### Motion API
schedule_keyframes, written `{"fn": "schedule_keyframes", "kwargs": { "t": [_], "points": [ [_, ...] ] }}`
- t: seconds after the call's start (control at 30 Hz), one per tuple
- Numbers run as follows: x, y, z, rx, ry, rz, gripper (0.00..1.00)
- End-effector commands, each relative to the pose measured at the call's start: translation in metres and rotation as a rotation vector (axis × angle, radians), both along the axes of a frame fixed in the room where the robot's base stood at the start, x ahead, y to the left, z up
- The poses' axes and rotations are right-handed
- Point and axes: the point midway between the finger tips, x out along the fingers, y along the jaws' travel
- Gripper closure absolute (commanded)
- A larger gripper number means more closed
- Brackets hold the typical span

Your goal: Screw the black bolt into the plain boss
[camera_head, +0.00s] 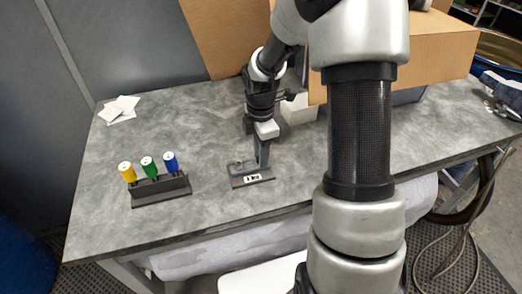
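A small dark base plate (260,179) with a white label on its front lies near the table's front edge, in the middle of the view. A small raised fitting (237,164) shows at its left end; I cannot tell whether it is the plain boss. My gripper (263,161) points down over the right part of the plate, seen from the side. Whether its fingers are open or shut does not show. The black bolt cannot be made out; my gripper and the dark plate hide or blend with anything there.
A dark rack (160,189) with yellow, green and blue capped pieces stands left of the plate. White papers (119,109) lie at the back left. A white box (299,109) and a large cardboard box (440,46) stand behind my arm. The grey table (190,120) is clear at middle left.

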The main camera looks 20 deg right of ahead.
Motion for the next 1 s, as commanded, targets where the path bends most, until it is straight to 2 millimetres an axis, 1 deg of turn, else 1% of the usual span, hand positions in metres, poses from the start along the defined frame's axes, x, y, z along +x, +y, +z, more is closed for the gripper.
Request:
{"fn": "schedule_keyframes", "kwargs": {
  "t": [0.03,0.2,0.43,0.7,0.87,1.0],
  "points": [
    [-0.0004,-0.0004,0.0051,0.002,0.002,0.06,0.75],
    [0.0005,-0.0003,0.0039,0.001,0.001,0.248,0.75],
    [0.0007,0.0,0.0032,0.001,0.002,0.352,0.75],
    [0.0013,0.0007,0.0045,0.002,0.002,0.63,0.75],
    [0.002,0.0012,0.0015,0.001,0.0,0.704,0.75],
    [0.0018,0.0013,0.0042,0.002,0.001,0.771,0.75]
  ]
}}
